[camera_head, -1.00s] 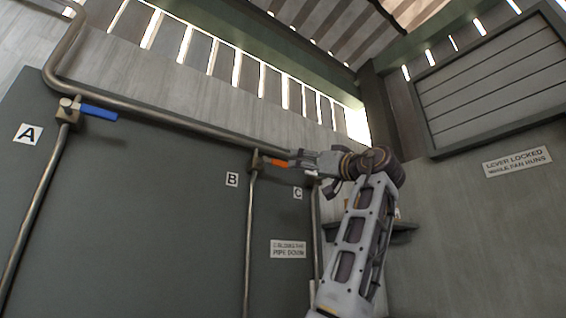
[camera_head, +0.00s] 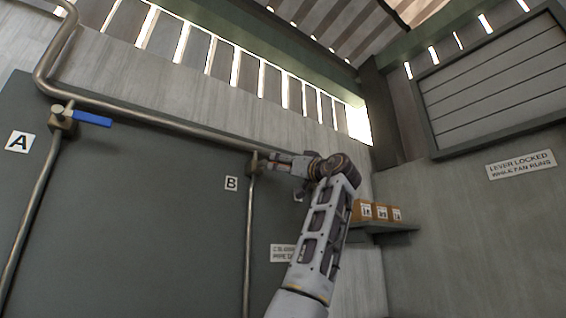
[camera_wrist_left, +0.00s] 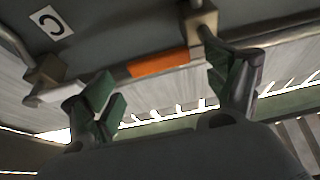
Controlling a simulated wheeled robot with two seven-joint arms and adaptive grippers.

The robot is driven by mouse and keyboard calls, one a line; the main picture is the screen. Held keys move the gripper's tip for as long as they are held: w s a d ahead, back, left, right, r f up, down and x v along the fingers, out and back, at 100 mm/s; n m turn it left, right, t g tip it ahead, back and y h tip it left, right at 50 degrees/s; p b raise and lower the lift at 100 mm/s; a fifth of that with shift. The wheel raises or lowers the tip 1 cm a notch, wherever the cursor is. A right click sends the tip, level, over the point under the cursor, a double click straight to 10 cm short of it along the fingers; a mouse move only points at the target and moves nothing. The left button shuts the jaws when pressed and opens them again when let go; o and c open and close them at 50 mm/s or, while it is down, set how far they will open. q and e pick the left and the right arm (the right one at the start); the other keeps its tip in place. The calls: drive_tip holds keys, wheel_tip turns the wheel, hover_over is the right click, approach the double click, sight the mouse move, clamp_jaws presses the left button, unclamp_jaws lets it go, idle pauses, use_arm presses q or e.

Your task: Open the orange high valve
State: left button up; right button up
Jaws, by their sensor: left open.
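The orange valve lever (camera_wrist_left: 158,63) shows in the left wrist view, in front of the pipe and beside a brass-coloured valve body (camera_wrist_left: 200,20). In the head view the same valve body (camera_head: 255,163) sits by label B, and my gripper covers most of the lever. My left gripper (camera_head: 275,161) is open at this valve. In the left wrist view its two fingers (camera_wrist_left: 165,90) stand apart, one on each side of the orange part. I cannot tell whether they touch it. My right gripper is not in view.
A blue-lever valve (camera_head: 92,118) is at the left by label A (camera_head: 20,142). A metal pipe (camera_head: 170,122) runs along the wall top. Label C (camera_wrist_left: 50,22) and another valve body (camera_wrist_left: 46,72) are close to my fingers. Small orange boxes (camera_head: 367,210) stand on a shelf (camera_head: 395,227) at right.

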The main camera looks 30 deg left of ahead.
use_arm(q)
drive_tip(key=shift+p+x, duration=0.4)
drive_tip(key=shift+x, duration=0.95)
drive_tip(key=c, duration=1.5)
drive_tip(key=shift+s, duration=0.1)
